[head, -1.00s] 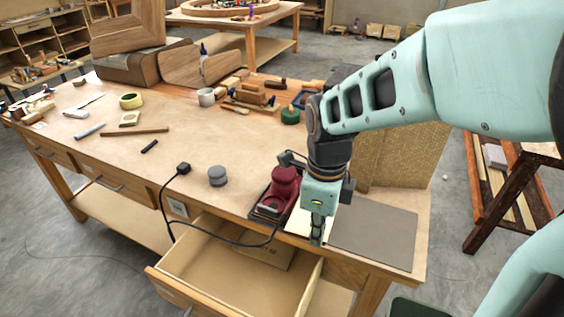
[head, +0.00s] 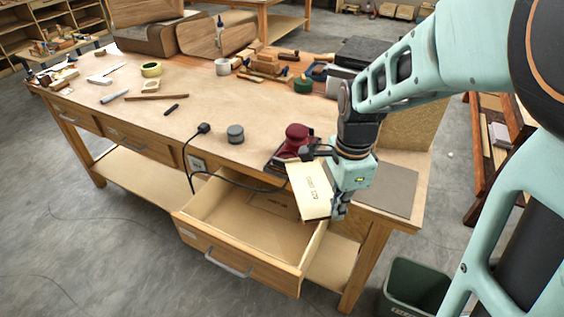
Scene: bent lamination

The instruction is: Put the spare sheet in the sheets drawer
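The spare sheet (head: 308,190) is a thin cream rectangle with dark printing on its face. It is tilted in the air by the bench's front edge, over the right rear part of the open drawer. My gripper (head: 338,206) is shut on its right edge, near the lower corner. The sheets drawer (head: 228,252) is a wooden drawer pulled out of the bench front, with a metal handle. A similar sheet (head: 275,204) with printing lies flat inside it at the back. The held sheet hides part of the drawer's right side.
A red sander (head: 296,140) sits on the bench behind the sheet; a black cable runs from it across the drawer's rear to a plug. A grey mat (head: 385,188) lies at right. A grey puck (head: 235,134) stands left. A green bin (head: 414,287) is on the floor.

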